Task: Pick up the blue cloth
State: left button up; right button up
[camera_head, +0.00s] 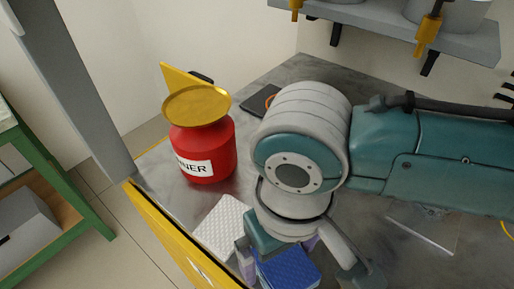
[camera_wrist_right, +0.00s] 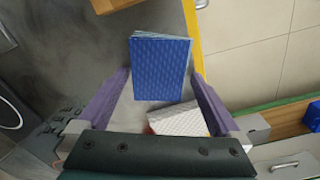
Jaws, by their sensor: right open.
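The blue cloth (camera_head: 290,272) is a folded, textured stack lying on the grey worktop, partly hidden behind my right gripper in the head view. In the right wrist view the blue cloth (camera_wrist_right: 160,68) lies between and beyond the purple fingertips. My right gripper (camera_head: 277,257) is open above it, one finger on each side, with nothing held. The right wrist view also shows the open gripper (camera_wrist_right: 162,78); whether the fingers touch the cloth I cannot tell. My left gripper is not in view.
A folded white cloth (camera_head: 222,226) lies beside the blue one. A red can (camera_head: 209,155) with a yellow lid stands behind it. The worktop's yellow edge (camera_head: 165,225) is close on the left. A grey shelf (camera_head: 390,27) hangs at the back right.

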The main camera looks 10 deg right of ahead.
aim_at(279, 258)
jog(key=shift+f, duration=0.15)
jog(key=c, duration=1.2)
jog(key=shift+r, duration=0.55)
jog(key=shift+c, duration=0.2)
notch_tip(279, 258, up, 19)
jog(key=p, duration=0.5)
jog(key=shift+p, duration=0.35)
